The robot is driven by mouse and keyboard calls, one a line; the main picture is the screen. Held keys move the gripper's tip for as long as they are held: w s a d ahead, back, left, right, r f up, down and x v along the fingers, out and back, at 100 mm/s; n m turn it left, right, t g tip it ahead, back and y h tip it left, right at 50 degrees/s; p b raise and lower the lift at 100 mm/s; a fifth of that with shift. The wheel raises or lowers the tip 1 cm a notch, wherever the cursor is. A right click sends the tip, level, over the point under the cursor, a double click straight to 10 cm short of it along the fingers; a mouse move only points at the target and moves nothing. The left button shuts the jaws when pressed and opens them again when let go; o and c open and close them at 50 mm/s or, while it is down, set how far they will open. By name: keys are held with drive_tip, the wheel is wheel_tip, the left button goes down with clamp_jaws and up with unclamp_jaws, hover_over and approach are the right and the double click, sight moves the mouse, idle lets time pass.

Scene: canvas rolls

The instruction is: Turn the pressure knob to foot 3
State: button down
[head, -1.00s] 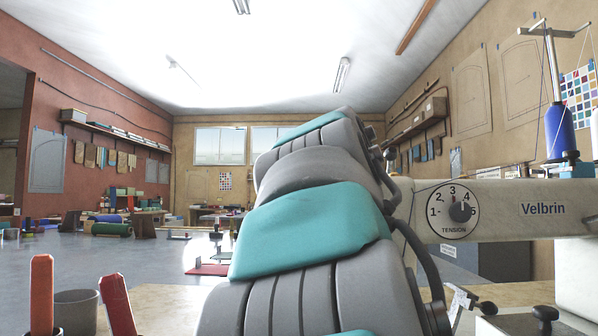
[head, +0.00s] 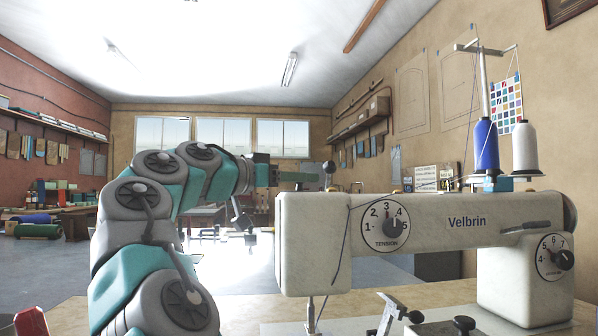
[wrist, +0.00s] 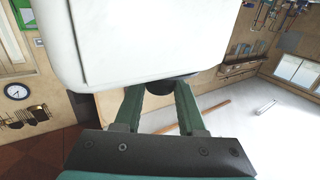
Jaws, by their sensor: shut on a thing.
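The white sewing machine (head: 440,255) marked Velbrin stands on the bench. A dark round knob (head: 329,167) on a thin stem rises at the left end of its top. My gripper (head: 314,177) reaches in from the left at that height, its tips close to the stem. In the wrist view my gripper (wrist: 160,84) is shut on a dark round knob (wrist: 160,87) at the edge of the white machine body (wrist: 150,40). The fingers hide its sides, and no scale or mark on it shows.
The tension dial (head: 390,226) is on the machine's front left. A second numbered dial (head: 555,257) is at the right, its label too small to read. Thread cones (head: 486,146) stand on top at the right. A metal clamp-like part (head: 388,312) lies in front.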

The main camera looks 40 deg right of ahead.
drive_tip(key=shift+m+g, duration=0.3)
drive_tip(key=shift+r, duration=0.1)
drive_tip(key=c, duration=0.8)
unclamp_jaws()
drive_tip(key=shift+a, duration=0.1)
drive_tip(key=shift+w+a, duration=0.2)
drive_tip(key=shift+a, duration=3.6)
